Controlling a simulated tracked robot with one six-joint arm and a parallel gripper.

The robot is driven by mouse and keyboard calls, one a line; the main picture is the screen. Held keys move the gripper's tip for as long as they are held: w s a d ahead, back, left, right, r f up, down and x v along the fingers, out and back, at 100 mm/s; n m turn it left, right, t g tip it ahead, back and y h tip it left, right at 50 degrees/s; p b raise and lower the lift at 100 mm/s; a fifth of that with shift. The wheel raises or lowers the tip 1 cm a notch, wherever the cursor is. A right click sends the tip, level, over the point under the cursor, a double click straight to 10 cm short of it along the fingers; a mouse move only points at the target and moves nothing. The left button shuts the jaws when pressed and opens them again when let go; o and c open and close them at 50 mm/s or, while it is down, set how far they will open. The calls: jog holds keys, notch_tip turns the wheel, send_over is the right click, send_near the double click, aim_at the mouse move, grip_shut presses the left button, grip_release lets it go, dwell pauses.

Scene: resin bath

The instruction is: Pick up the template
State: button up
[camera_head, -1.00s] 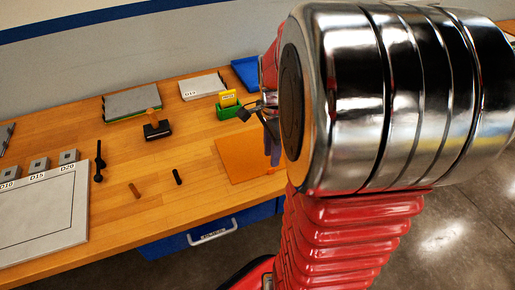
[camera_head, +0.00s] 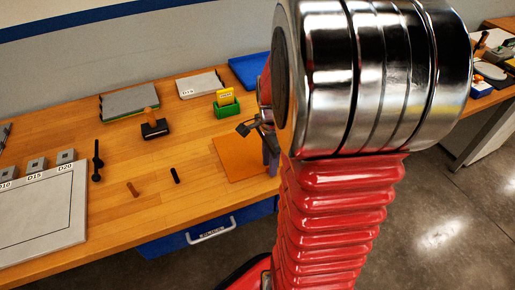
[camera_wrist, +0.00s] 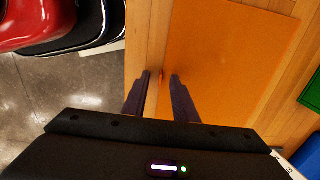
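An orange flat sheet (camera_head: 235,160) lies on the wooden bench near its front edge; it also fills much of the wrist view (camera_wrist: 225,60). In the head view my gripper (camera_head: 270,155) is partly hidden by my arm, at the sheet's right side. Its height above the sheet is unclear.
A green holder (camera_head: 228,110) with a yellow card stands behind the sheet. A black stamp-like tool with an orange handle (camera_head: 155,127) and two short rods lie to the left. A blue drawer (camera_head: 165,245) is under the bench. Bare wood lies left of the sheet.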

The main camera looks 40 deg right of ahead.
dwell(0.3)
grip_shut()
dwell(0.3)
